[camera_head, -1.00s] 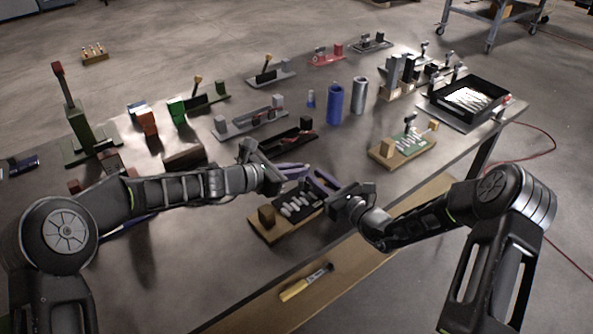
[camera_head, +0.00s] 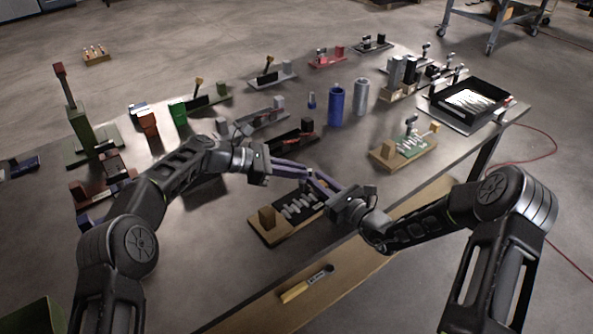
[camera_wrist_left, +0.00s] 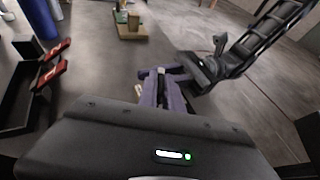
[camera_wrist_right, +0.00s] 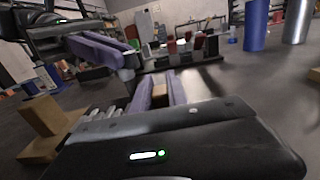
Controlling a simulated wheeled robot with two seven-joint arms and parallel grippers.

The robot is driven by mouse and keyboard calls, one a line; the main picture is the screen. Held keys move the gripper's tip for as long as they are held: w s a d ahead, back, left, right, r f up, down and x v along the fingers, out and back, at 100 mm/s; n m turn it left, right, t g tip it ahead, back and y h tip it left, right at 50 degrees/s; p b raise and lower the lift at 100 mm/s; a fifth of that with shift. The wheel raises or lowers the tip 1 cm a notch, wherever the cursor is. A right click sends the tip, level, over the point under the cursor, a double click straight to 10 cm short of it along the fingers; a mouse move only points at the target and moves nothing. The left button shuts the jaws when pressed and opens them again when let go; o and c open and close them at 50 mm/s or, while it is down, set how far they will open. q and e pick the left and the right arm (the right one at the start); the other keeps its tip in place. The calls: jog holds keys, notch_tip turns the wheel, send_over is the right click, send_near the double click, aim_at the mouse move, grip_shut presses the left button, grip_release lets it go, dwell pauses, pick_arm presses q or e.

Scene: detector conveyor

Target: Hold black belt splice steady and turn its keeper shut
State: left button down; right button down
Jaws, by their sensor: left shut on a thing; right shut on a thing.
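The black belt splice (camera_head: 299,206) lies on a wooden base on the near part of the table, with a row of silver clips and a wooden block (camera_head: 267,217) at its left end. My right gripper (camera_head: 313,184) is shut at the splice's right end; a brown wooden block (camera_wrist_right: 160,91) shows between its purple fingers in the right wrist view. My left gripper (camera_head: 308,172) comes in from the left, just above the same end, with its fingertips close to my right ones. It is shut on a small pale piece (camera_wrist_left: 160,71), apparently the keeper, mostly hidden by the fingers.
A similar wooden-based green splice (camera_head: 407,148) stands to the right. Behind are a dark splice with red parts (camera_head: 292,140), a blue cylinder (camera_head: 336,106) and a grey cylinder (camera_head: 361,97).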

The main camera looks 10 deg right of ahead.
pick_arm(q)
jog(key=shift+r, duration=0.1)
jog(key=c, duration=1.5)
grip_release()
jog(key=s+v, duration=0.1)
jog(key=v, duration=1.1)
jog(key=shift+w, duration=0.45)
